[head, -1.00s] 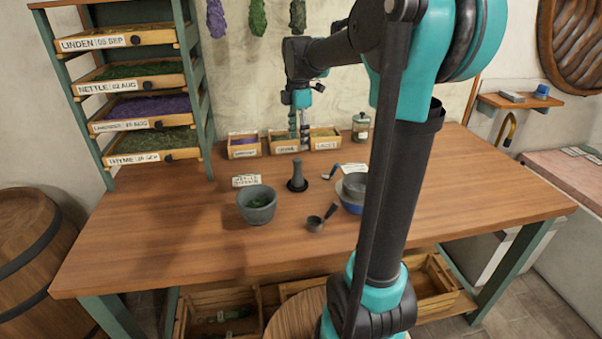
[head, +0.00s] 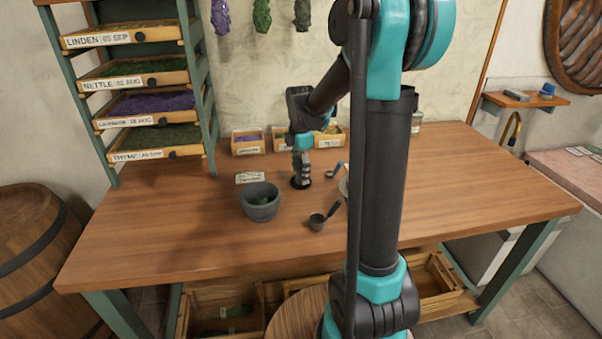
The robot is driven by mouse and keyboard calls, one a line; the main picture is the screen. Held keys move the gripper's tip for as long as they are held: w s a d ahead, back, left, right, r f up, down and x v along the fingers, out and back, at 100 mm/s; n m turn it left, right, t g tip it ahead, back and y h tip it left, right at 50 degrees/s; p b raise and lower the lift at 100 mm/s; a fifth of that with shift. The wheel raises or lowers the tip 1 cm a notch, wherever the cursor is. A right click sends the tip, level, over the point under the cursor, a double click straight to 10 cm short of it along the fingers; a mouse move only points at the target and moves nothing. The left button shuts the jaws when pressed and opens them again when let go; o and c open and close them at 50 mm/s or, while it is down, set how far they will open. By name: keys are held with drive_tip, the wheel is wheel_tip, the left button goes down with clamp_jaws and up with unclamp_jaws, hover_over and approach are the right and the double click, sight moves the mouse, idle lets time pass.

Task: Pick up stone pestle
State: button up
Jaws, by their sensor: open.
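The stone pestle (head: 301,184) stands upright on the wooden table; only its dark lower end shows clearly, below my gripper. My gripper (head: 301,168) points down over the pestle, its fingers in front of and around the upper part as seen from the head. It is open, and the fingers hide most of the pestle. I cannot tell whether they touch it.
A grey mortar (head: 261,205) with green bits stands left of the pestle, by a small label card (head: 249,177). A dark measuring scoop (head: 318,221) lies in front, a spoon (head: 334,172) to the right. Small drawers (head: 248,146) line the back; my arm hides the bowls.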

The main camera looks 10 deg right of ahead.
drive_tip(key=shift+f, duration=0.4)
clamp_jaws()
